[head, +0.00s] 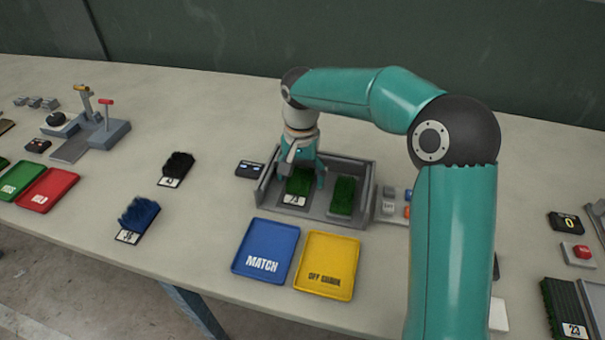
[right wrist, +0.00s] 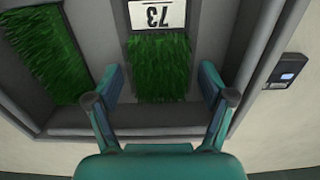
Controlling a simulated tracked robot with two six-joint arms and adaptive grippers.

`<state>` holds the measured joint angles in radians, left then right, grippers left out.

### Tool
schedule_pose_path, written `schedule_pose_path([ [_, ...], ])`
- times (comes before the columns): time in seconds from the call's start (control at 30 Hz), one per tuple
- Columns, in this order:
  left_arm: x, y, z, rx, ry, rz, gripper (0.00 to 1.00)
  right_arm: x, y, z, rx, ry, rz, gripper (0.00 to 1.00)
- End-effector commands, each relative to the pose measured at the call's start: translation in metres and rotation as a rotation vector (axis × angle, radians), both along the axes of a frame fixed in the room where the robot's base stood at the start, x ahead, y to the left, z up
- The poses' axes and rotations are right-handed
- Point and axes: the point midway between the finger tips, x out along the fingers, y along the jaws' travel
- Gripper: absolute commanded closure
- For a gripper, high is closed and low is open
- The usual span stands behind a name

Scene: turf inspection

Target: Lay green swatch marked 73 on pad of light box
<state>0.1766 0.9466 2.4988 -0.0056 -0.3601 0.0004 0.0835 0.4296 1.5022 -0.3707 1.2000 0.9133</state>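The green swatch marked 73 (head: 299,187) lies flat in the left half of the grey light box (head: 369,201), its white label toward the front. It also shows in the right wrist view (right wrist: 161,70), label at the top. My right gripper (head: 302,177) reaches down over the swatch from behind. Its two fingers are spread, one at each side, and the right wrist view shows gaps between them and the grass. The pad under the swatch is hidden. My left gripper is in neither view.
A second green swatch (head: 342,196) lies right of it in the box. Blue MATCH tray (head: 266,245) and yellow tray (head: 327,259) stand in front. Blue (head: 138,217) and black (head: 177,168) swatches lie left. A small dark display (head: 249,169) stands beside the box.

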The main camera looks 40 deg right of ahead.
Motion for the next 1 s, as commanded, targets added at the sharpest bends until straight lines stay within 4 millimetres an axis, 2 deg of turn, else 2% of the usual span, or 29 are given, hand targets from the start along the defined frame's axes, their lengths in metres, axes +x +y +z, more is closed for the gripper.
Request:
schedule_pose_path([
  [0.2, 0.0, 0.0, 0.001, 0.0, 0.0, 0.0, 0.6, 0.0, 0.0, 0.001, 0.0, 0.0, 0.001, 0.19],
  [0.37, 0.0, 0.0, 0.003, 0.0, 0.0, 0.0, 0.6, 0.001, 0.0, 0.013, 0.0, -0.004, 0.001, 0.19],
  [0.8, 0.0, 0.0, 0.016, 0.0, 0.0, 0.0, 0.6, 0.001, 0.0, 0.096, 0.0, -0.004, 0.001, 0.19],
  [1.0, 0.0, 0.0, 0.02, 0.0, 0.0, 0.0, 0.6, 0.001, 0.0, 0.118, 0.0, -0.001, 0.001, 0.19],
])
